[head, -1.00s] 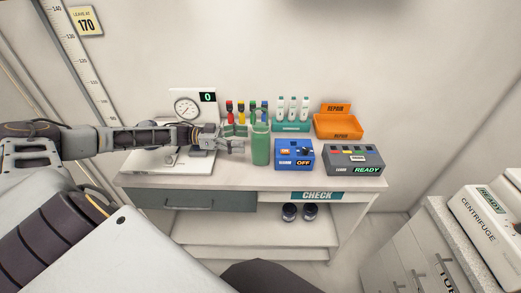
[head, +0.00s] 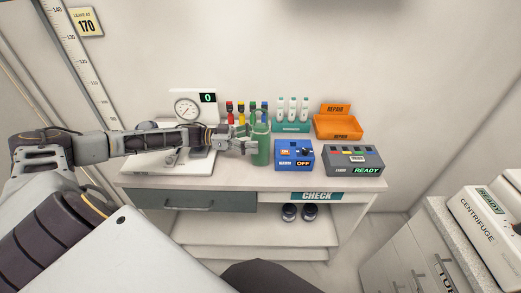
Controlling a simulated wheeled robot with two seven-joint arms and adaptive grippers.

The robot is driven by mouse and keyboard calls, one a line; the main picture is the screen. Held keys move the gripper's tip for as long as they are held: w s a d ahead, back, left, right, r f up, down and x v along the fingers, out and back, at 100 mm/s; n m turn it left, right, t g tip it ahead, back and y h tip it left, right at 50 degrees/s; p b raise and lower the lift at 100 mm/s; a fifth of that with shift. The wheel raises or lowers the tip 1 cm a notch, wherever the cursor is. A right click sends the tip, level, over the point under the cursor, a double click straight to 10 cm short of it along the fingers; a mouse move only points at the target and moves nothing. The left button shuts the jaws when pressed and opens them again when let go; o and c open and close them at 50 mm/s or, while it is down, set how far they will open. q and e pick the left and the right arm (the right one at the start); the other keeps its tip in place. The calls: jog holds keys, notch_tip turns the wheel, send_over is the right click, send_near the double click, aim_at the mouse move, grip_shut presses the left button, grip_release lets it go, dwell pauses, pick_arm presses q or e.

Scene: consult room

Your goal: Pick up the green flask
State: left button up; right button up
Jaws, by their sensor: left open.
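The green flask (head: 261,150) stands upright on the white bench, left of the blue box. Its upper part carries a loop or handle. My left gripper (head: 250,141) comes in from the left at about mid-height of the flask. It is open, and its fingertips reach the flask's left side. I cannot tell whether they touch it or stand around it. My right gripper is not in view.
A scale with a round dial (head: 187,108) stands behind my left arm. Colored tubes (head: 230,112) and a teal vial rack (head: 291,126) stand behind the flask. The blue box (head: 294,155), grey box (head: 353,160) and orange repair tray (head: 338,127) are to its right.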

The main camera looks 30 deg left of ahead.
pick_arm(q)
jog(key=shift+x, duration=0.9)
jog(key=shift+w+d, duration=0.15)
jog(key=shift+d, duration=0.25)
jog(key=shift+c, duration=0.3)
jog(key=c, duration=1.2)
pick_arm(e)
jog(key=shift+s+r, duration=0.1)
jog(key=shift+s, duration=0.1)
